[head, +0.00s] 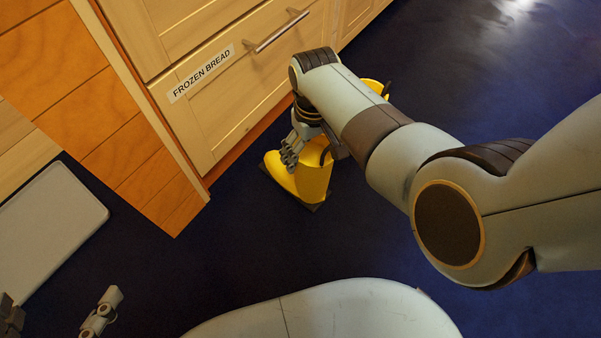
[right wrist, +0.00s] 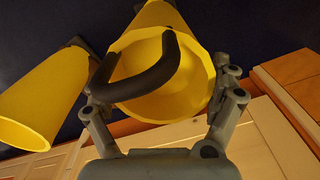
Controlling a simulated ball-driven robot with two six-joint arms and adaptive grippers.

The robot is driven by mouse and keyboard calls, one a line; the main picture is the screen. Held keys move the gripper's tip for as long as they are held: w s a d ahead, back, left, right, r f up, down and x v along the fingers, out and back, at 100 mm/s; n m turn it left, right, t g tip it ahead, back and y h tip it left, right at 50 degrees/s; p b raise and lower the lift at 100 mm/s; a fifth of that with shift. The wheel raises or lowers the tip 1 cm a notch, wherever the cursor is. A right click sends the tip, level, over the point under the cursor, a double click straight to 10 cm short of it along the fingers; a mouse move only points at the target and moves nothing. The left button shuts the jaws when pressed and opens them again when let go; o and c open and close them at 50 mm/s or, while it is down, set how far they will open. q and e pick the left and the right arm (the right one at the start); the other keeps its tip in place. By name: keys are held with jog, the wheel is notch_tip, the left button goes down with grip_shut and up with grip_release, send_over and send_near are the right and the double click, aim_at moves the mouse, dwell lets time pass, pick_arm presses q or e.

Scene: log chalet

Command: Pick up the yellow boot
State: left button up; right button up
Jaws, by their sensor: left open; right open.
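A yellow boot (head: 312,180) stands on the dark blue floor in front of the drawer, its toe pointing left, on a dark base. My right gripper (head: 293,152) is at its upper part, partly hidden by my forearm. In the right wrist view the open fingers (right wrist: 160,85) lie on either side of the boot's round opening (right wrist: 185,100), which has a black loop handle (right wrist: 150,80) across it. I cannot tell whether they touch it. A second yellow boot (head: 373,86) shows behind my right arm, and at left in the wrist view (right wrist: 38,105). My left gripper (head: 100,311) is open at the lower left, partly cut off.
A wooden cabinet drawer labelled "FROZEN BREAD" (head: 203,73) with a metal handle (head: 277,32) stands close behind the boots. A pale flat panel (head: 50,232) lies at left. The floor (head: 180,270) between is clear.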

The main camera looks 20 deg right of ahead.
jog(key=shift+c, duration=0.4)
jog(key=c, duration=1.7)
jog(key=shift+r, duration=0.15)
